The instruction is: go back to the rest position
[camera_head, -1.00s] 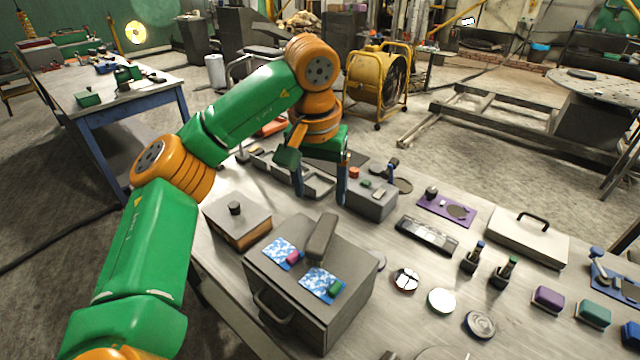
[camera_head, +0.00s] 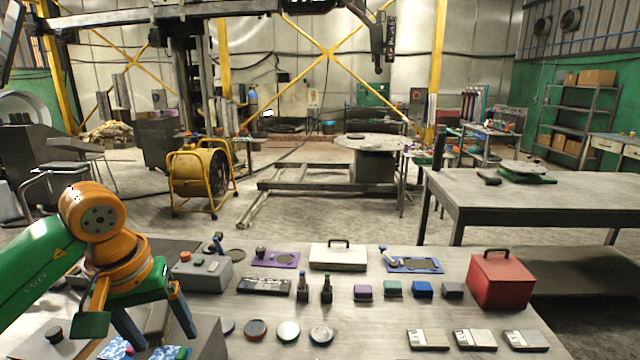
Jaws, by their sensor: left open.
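My left arm, green and orange, comes in from the left edge. Its gripper (camera_head: 168,340) points down with its two dark blue fingers spread and nothing seen between them. My right gripper is out of view.
The workbench (camera_head: 385,335) holds a grey button box (camera_head: 203,272), a white case (camera_head: 338,257), a red box (camera_head: 501,280), small coloured blocks, discs and dark bottles. A second table (camera_head: 550,190) stands at the right, a yellow fan (camera_head: 200,180) behind. Bare bench shows front centre.

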